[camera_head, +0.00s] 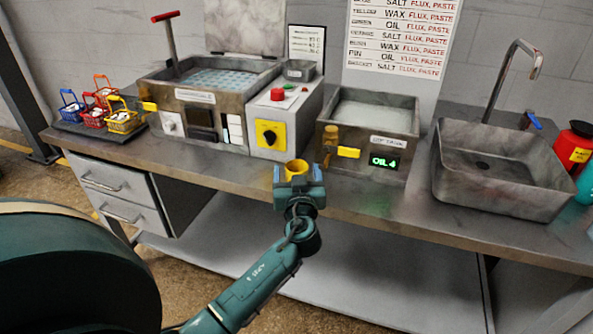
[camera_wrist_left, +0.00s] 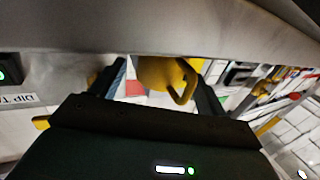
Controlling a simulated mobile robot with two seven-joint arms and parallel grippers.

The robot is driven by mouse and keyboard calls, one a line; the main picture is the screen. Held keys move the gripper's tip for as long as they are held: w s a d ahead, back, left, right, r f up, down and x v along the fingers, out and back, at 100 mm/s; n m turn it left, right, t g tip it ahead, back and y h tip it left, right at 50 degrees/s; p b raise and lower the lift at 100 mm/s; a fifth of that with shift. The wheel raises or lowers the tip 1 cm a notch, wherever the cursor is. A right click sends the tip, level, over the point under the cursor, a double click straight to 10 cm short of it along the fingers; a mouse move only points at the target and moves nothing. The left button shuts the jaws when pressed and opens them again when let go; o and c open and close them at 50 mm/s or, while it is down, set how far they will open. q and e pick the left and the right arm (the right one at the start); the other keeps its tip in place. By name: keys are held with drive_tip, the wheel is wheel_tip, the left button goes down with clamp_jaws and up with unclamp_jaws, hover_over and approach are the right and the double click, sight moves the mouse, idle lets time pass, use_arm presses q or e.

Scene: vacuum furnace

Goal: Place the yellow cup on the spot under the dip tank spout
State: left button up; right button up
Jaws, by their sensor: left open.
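The yellow cup (camera_head: 296,168) is at the bench's front edge, left of the dip tank (camera_head: 408,150). My left gripper (camera_head: 299,172) is at the cup, its fingers open on either side of it. The left wrist view shows the cup (camera_wrist_left: 160,74) and its handle between the two open fingers (camera_wrist_left: 160,88); I cannot tell whether they touch it. The brass spout (camera_head: 330,140) is on the tank's front left, with a yellow lever (camera_head: 349,152) beside it. The spot under the spout is not clearly marked. My right gripper is not in view.
A control box (camera_head: 285,125) with a red button and yellow switch stands behind the cup. A sink (camera_head: 500,190) is to the right. Small coloured baskets (camera_head: 122,122) stand on a dark tray at the left. The bench front strip (camera_head: 370,195) below the tank is clear.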

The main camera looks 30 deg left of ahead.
use_arm(q)
drive_tip(key=shift+x, duration=1.05)
drive_tip(key=c, duration=1.1)
drive_tip(key=shift+c, duration=0.2)
